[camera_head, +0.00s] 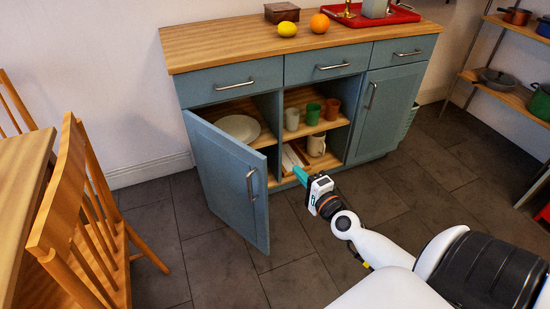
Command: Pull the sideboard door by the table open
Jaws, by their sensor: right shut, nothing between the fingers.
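The blue-grey sideboard (300,100) stands against the wall with a wooden top. Its left door (222,175), on the side toward the table (22,185), stands swung well out from the cabinet. A metal bar handle (251,186) is on the door's outer face, near its free edge. My right gripper (298,173) is shut and empty, with teal fingertips. It is to the right of the door's free edge, in front of the open middle shelves, and appears apart from the handle. My left gripper is not in view.
A wooden chair (75,225) stands left of the door, with floor between them. Shelves hold a plate (238,127) and several cups. The right door (385,115) is closed. A metal rack (500,90) with pots stands at the right. Tiled floor (420,185) is clear in front.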

